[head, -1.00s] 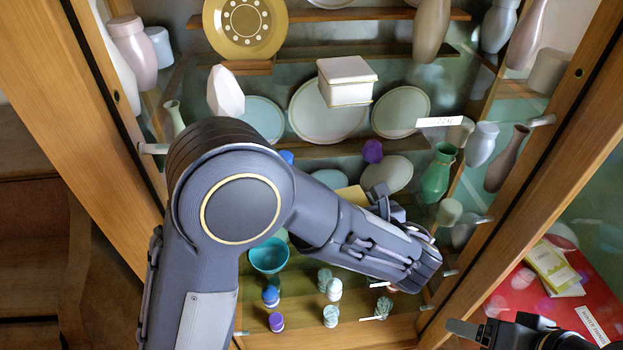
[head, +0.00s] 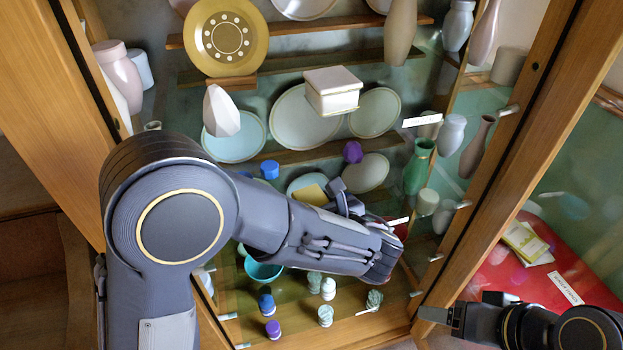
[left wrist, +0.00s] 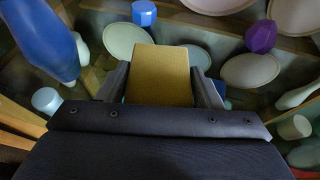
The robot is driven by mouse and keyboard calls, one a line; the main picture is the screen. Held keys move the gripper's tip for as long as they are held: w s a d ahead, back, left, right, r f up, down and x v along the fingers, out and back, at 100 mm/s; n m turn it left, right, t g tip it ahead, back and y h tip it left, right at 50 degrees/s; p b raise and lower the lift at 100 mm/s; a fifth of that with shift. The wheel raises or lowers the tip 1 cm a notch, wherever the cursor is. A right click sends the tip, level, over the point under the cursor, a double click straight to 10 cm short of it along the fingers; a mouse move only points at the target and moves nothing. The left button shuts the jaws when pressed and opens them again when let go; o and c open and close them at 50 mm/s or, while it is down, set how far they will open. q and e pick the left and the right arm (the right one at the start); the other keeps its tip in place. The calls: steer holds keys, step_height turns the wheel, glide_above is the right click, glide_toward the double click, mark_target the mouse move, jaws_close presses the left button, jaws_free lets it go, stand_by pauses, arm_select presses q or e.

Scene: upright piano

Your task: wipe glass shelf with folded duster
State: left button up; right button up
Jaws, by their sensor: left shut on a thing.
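A yellow folded duster (left wrist: 160,75) is pinched between the two fingers of my left gripper (left wrist: 161,88) in the left wrist view. In the head view, part of the duster (head: 312,195) shows above my left forearm, with the left gripper (head: 340,193) beside it inside the cabinet. A greenish glass shelf (head: 295,300) shows low in the cabinet, partly hidden by my left arm. I cannot tell whether the duster touches glass. My right gripper (head: 440,316) is at the lower right, outside the cabinet; its opening is unclear.
A teal bowl (head: 263,270) and several small bottles stand low in the cabinet. A purple piece (head: 353,152), a blue piece (head: 270,169), a green vase (head: 418,168) and plates are near the duster. A white box (head: 332,90) stands higher. Wooden posts frame the opening.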

arm_select(q)
steer(key=shift+r+p, duration=2.1)
steer(key=shift+r, duration=0.65)
